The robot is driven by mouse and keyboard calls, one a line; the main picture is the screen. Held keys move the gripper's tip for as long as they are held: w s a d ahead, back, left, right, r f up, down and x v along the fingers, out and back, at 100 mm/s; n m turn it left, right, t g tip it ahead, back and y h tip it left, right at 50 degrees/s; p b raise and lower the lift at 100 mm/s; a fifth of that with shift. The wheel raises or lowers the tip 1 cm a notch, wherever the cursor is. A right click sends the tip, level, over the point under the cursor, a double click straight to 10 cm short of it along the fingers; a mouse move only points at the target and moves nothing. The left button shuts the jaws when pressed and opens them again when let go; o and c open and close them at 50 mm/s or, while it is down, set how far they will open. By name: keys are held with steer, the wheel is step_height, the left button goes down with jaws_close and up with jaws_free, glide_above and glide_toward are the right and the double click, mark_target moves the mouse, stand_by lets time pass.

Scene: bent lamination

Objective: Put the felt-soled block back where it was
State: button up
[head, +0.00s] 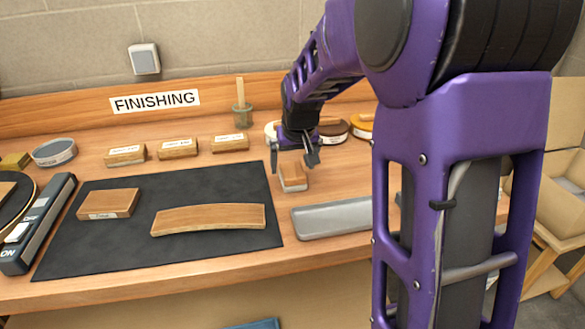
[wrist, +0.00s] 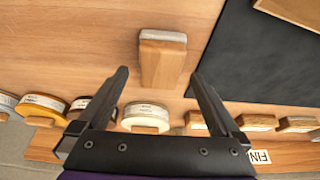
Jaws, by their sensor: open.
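A small wooden block (head: 293,184) with a pale grey face, looking like the felt-soled block, sits on the bare bench between the dark mat and the round tins. In the wrist view the block (wrist: 162,66) lies ahead, its pale end farthest from me. My gripper (head: 293,166) is open and empty just above and behind the block. In the wrist view its two fingers (wrist: 160,76) are spread wider than the block, one to each side. I cannot tell whether the fingertips are down at the block's height.
The dark mat (head: 150,258) holds a curved wooden lamination (head: 208,219) and a labelled wooden block (head: 108,204). A grey metal tray (head: 330,220) lies in front of the small block. Several labelled blocks (head: 178,148) and round tins (wrist: 145,117) line the back.

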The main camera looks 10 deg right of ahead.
steer(key=p+v, duration=0.1)
steer(key=v, duration=0.8)
steer(key=shift+r, duration=0.15)
